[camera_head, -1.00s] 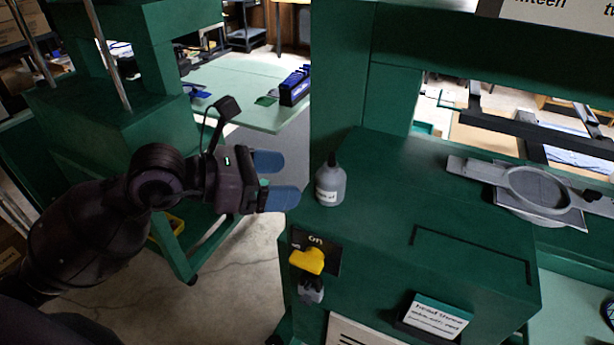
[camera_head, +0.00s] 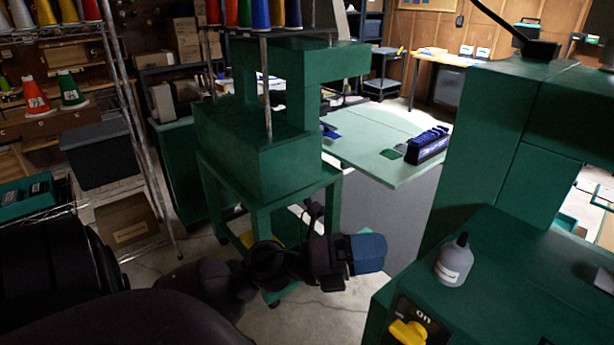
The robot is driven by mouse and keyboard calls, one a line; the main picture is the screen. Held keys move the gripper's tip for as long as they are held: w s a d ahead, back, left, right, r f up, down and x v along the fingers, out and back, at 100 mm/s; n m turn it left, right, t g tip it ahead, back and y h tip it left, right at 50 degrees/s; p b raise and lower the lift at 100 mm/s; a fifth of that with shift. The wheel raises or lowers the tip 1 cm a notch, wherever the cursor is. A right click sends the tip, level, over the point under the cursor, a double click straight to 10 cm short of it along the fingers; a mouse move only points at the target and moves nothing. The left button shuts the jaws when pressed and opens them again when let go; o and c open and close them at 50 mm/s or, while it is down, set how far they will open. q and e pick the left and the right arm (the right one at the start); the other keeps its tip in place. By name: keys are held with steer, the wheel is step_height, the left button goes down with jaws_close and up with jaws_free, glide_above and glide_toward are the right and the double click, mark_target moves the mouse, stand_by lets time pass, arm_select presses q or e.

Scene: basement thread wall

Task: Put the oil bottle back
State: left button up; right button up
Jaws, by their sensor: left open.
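The oil bottle (camera_head: 454,263), grey with a dark nozzle and a white label, stands upright on the corner of the green machine (camera_head: 490,245) at the right. My left gripper (camera_head: 368,253), with blue fingers, is to the left of the bottle and apart from it. It is open and empty, beside the machine's edge and over the floor. My right gripper is not in view.
A yellow switch (camera_head: 408,332) is on the machine's front. A pale green table (camera_head: 385,150) with a blue box (camera_head: 427,145) stands behind. Another green machine (camera_head: 262,150) is at centre left. Shelving with thread cones (camera_head: 72,90) and a grey bin (camera_head: 100,153) is at the left.

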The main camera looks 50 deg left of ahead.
arm_select(q)
steer(key=s+a+f+n+t+y, duration=0.1)
steer(key=a+f+n+y, duration=0.2)
steer(key=f+n+y, duration=0.5)
steer(key=s+a+f+n+t+y, duration=0.1)
steer(key=s+a+f+n+y, duration=0.3)
steer(key=f+n, duration=0.8)
steer(key=s+d+f+n+g+y, duration=0.1)
steer(key=s+d+f+n+g, duration=0.1)
steer(key=f+n, duration=0.3)
steer(key=s+d+f+n+g, duration=0.2)
steer(key=s+f+n+g, duration=0.2)
steer(key=f+n, duration=0.1)
steer(key=shift+f+n+y, duration=0.3)
steer(key=shift+f+y, duration=0.1)
steer(key=shift+f, duration=0.4)
